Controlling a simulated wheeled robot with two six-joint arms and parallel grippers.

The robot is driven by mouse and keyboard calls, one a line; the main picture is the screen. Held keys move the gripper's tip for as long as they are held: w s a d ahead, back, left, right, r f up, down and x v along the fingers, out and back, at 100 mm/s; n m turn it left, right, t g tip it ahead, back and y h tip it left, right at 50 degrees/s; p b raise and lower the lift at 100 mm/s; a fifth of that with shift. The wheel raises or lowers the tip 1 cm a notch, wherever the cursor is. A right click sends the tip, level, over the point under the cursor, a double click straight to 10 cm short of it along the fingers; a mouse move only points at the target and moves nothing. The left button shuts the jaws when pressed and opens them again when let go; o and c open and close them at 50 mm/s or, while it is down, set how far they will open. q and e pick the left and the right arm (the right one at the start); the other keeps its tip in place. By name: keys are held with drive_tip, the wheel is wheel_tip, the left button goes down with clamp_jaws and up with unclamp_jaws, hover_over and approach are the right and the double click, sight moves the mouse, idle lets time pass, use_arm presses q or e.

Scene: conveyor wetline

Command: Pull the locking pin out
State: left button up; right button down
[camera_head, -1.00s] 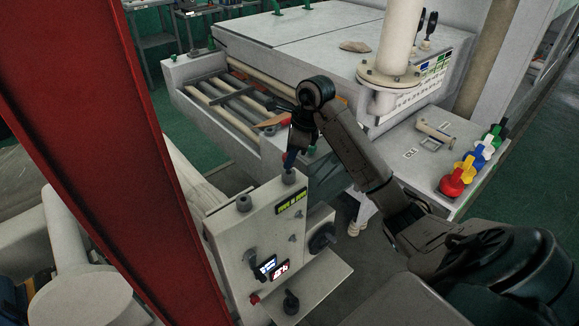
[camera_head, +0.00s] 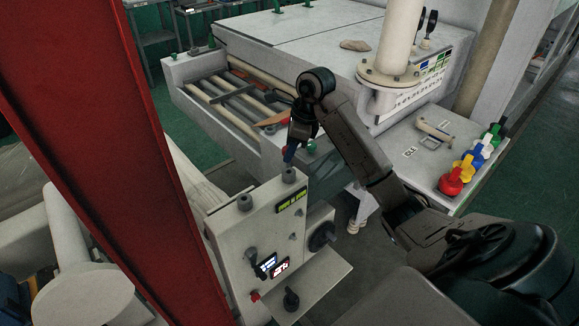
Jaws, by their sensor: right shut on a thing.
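My right gripper (camera_head: 290,152) points down just above the top of the pale control box (camera_head: 228,232). It is shut on a small dark blue thing, which seems to be the locking pin; the fingers hide most of it. A grey round knob or socket (camera_head: 289,175) stands on the box top right below the fingertips. I cannot tell whether the pin is still in contact with it. A second grey knob (camera_head: 244,202) stands to its left on the box. My left gripper is not in view.
A roller conveyor (camera_head: 227,107) carrying brown pieces lies behind the gripper. A red post (camera_head: 95,130) blocks the left side. A white pipe (camera_head: 398,40) and a shelf with coloured knobs (camera_head: 450,182) stand to the right. The box has a black handwheel (camera_head: 322,236).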

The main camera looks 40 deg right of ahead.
drive_tip(key=shift+r+p, duration=1.75)
drive_tip(key=shift+r, duration=0.2)
